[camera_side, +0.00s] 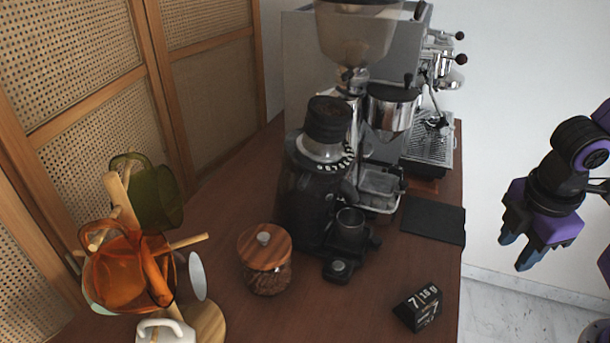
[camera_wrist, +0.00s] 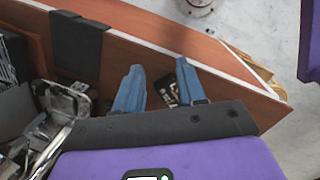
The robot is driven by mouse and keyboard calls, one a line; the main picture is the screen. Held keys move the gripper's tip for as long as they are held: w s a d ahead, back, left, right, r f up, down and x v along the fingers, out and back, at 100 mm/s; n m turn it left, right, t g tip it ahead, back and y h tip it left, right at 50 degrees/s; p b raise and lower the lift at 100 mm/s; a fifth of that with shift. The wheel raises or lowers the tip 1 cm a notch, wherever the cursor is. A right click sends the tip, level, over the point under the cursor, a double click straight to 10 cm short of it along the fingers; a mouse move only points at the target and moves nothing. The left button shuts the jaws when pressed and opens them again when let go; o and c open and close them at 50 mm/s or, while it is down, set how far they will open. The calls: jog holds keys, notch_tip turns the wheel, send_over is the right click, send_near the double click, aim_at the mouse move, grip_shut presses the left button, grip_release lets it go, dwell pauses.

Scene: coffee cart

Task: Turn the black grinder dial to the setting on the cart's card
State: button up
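The small black grinder (camera_side: 307,192) stands near the middle of the cart top in the side view. Its black dial (camera_side: 346,163), a ring with white marks, sits below the clear collar and black top; I cannot read its setting. The card (camera_side: 418,307), a small black block with white print, is near the cart's front right; it appears to read "7" and "18 g". The card also shows in the wrist view (camera_wrist: 166,86), beyond the fingers. My gripper (camera_side: 515,250) is open and empty, right of the cart and well apart from the dial. Its blue fingers (camera_wrist: 159,66) are spread.
A wood-lidded jar (camera_side: 265,275) stands left of the grinder, and a wooden mug stand (camera_side: 208,322) with coloured mugs at far left. A taller grinder (camera_side: 393,108) and espresso machine (camera_side: 428,140) are behind. A dark mat (camera_side: 434,220) lies at the right edge.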

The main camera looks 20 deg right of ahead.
jog(key=w+a+r+n+t+h, duration=0.1)
jog(key=w+a+n+t+h, duration=0.25)
jog(key=w+a, duration=0.5)
jog(key=n+t+h, duration=0.7)
jog(key=n+t, duration=0.1)
jog(key=t, duration=0.1)
send_near(300, 188)
jog(key=x, duration=1)
jog(key=shift+w+d, duration=0.1)
jog(key=shift+w, duration=0.05)
grip_shut()
